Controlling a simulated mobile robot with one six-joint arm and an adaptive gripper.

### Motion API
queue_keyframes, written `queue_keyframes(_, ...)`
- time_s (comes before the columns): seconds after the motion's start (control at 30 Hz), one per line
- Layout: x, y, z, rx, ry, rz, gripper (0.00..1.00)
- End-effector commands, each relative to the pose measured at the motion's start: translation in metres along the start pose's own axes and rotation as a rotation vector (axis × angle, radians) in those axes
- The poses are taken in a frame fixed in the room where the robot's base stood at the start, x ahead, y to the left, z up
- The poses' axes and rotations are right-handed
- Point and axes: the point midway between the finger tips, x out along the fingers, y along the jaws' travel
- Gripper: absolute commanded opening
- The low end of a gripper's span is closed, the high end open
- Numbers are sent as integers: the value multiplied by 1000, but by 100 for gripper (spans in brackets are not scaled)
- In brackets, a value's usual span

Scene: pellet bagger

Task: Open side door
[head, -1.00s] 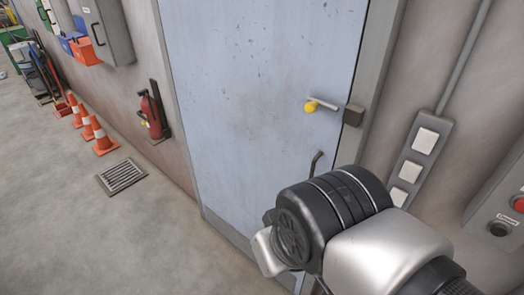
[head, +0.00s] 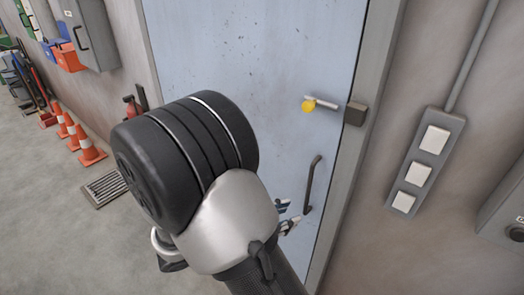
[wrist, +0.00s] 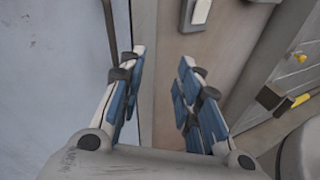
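The pale blue side door (head: 240,60) stands shut in its grey frame. A dark bar handle (head: 312,185) is on its right side. Above it, a bolt with a yellow knob (head: 309,105) reaches to a dark block (head: 355,113) at the frame. My gripper (head: 288,214) is close to the lower end of the handle, partly hidden by my wrist. In the wrist view my gripper (wrist: 162,55) is open, with nothing between its fingers. A dark bar, apparently the handle (wrist: 109,25), shows beside the left fingertip, outside the gap.
A switch panel (head: 428,160) is on the wall right of the door, with a grey box (head: 505,215) beyond it. To the left are a fire extinguisher (head: 130,106), partly hidden, orange cones (head: 88,150) and a floor grate (head: 104,187).

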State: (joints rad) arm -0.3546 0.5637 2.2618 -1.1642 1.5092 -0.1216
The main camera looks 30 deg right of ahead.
Motion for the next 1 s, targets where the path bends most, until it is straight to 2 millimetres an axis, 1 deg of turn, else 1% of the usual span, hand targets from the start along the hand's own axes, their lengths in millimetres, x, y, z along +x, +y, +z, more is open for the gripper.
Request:
queue_keyframes(0.03, -3, 10, -16, -62, -48, 60, 31)
queue_keyframes(0.1, -7, 22, -28, -118, -98, 129, 31)
queue_keyframes(0.2, -12, 33, -40, -169, -143, 194, 31)
queue_keyframes(0.33, -12, 39, -46, -192, -165, 227, 31)
queue_keyframes(0.43, -3, 42, -45, -193, -165, 227, 31)
queue_keyframes(0.57, 19, 46, -42, -191, -165, 222, 31)
queue_keyframes(1.0, 112, 68, -29, -188, -164, 221, 31)
